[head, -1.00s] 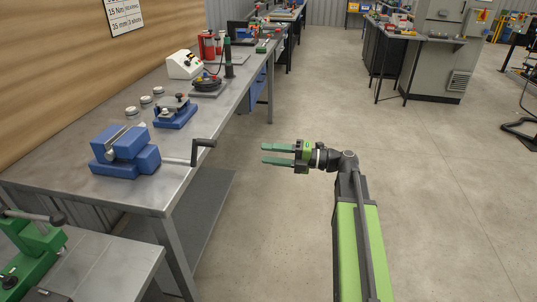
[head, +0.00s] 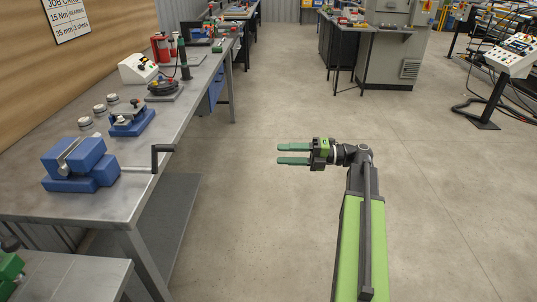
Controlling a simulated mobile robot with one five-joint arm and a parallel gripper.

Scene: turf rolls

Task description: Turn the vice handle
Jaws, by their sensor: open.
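A blue vice (head: 82,163) sits on the grey metal workbench at the left. Its crank handle (head: 155,157) sticks out to the right past the bench's edge, with a dark grip at the top pointing right. My gripper (head: 278,154) is open and empty, its two green fingers pointing left. It is over open floor, well to the right of the handle and apart from it.
The workbench (head: 165,105) also holds a smaller blue fixture (head: 131,120), several round weights and a white device (head: 138,69). A lower bench with a green vice (head: 10,268) is at the near left. The floor (head: 240,220) between bench and arm is clear.

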